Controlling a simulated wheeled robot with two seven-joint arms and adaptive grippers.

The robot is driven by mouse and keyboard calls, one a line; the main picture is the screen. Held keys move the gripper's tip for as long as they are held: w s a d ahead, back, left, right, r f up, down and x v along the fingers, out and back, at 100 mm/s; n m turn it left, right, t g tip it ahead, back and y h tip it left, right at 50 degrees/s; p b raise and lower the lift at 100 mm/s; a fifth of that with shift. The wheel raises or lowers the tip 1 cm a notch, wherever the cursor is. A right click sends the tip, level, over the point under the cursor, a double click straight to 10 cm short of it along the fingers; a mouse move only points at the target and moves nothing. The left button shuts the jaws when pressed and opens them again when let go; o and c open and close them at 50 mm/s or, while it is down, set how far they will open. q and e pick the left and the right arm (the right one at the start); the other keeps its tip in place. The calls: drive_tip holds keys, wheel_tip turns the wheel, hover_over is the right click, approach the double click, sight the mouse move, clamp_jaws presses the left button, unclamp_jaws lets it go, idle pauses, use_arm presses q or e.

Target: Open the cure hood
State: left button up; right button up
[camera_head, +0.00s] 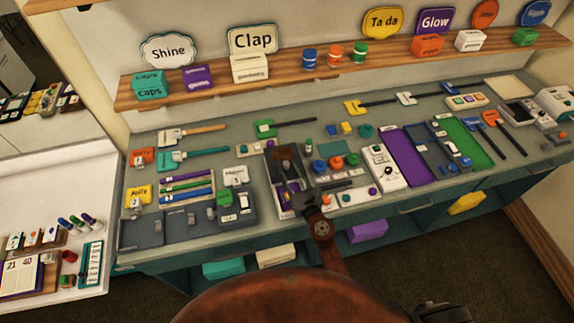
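What looks like the cure hood (285,156) is a small grey box with a dark brownish panel, standing near the front edge of the bench, a little left of the middle. Something purple shows low at its front. Whether its lid or door is open or shut is too small to tell. My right gripper (306,198) is dark and small, at the front of the hood, and overlaps its lower right corner in the picture. I cannot tell whether it touches the hood or whether its fingers are open. My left gripper is not in view.
The bench (240,150) is crowded. A white device with a dial (385,168) and a white strip with buttons (352,197) lie right of the hood; a dark tray (236,205) lies left. A wooden shelf (390,50) runs behind. Some bare bench top lies behind the hood.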

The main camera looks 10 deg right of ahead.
drive_tip(key=v, duration=0.9)
drive_tip(key=shift+s, duration=0.25)
drive_tip(key=shift+s+d, duration=0.1)
